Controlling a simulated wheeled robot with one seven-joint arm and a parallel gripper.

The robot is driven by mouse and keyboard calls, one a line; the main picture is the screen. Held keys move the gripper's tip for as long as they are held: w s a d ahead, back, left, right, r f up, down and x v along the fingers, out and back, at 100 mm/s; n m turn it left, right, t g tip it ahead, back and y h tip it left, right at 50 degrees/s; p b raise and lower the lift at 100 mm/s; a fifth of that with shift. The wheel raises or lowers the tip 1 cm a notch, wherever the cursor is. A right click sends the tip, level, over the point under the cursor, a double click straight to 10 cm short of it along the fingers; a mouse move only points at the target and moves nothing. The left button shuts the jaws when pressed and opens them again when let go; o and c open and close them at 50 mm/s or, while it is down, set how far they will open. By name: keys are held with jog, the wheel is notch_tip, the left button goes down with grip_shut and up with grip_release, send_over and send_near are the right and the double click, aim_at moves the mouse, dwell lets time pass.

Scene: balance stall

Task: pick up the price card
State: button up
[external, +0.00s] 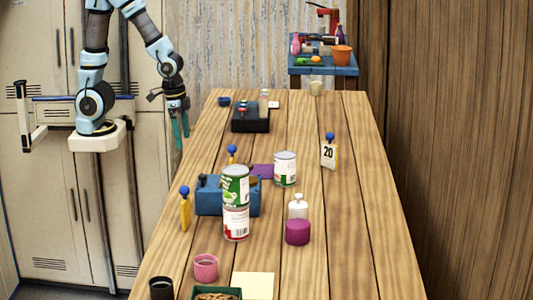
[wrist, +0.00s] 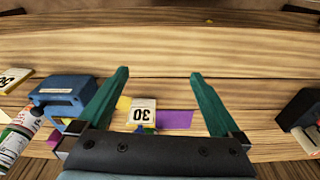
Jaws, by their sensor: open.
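Price cards show in several places. One marked 30 (wrist: 142,112) shows in the wrist view beyond my gripper, between the fingers; a yellow card with a blue ball on top (external: 232,155) stands behind the blue scale in the external view. Another, marked 20 (external: 329,156), stands on the right of the table. A third yellow one (external: 185,212) stands at the left edge; a card at the left of the wrist view (wrist: 12,80) has a partly cut number. My gripper (external: 181,135) hangs open and empty over the table's left edge; its green fingers (wrist: 159,72) are wide apart.
A blue scale (external: 212,203), stacked cans (external: 236,222), another can (external: 285,168) and a purple-based bottle (external: 298,232) crowd the middle. A black device (external: 249,124) stands farther back. A purple sheet (wrist: 174,119) lies by the card marked 30. The table's (external: 365,225) right side is mostly clear.

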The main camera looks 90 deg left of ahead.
aim_at(231, 145)
jog(key=shift+n+g, duration=0.3)
jog(key=shift+g, duration=0.5)
jog(key=w+d+p, duration=0.1)
jog(key=w, duration=0.4)
jog(key=w+d+r+p, duration=0.1)
jog(key=w+d+p, duration=0.1)
jog(key=w, duration=0.3)
jog(key=w+d+r+p, duration=0.1)
jog(key=w, duration=0.4)
jog(key=shift+w+d+r, duration=0.1)
jog(key=shift+d+r, duration=0.15)
jog(key=shift+d, duration=0.05)
jog(key=shift+w+d+f, duration=0.1)
jog(key=shift+w+f, duration=0.05)
jog(key=shift+w, duration=0.15)
notch_tip(231, 145, down, 5)
jog(key=shift+f+p, duration=0.15)
jog(key=shift+p, duration=0.5)
jog(key=shift+f+p, duration=1.05)
jog(key=shift+f, duration=1.65)
jog(key=c, duration=1.1)
jog(key=shift+c, duration=0.2)
jog(key=shift+r, duration=0.15)
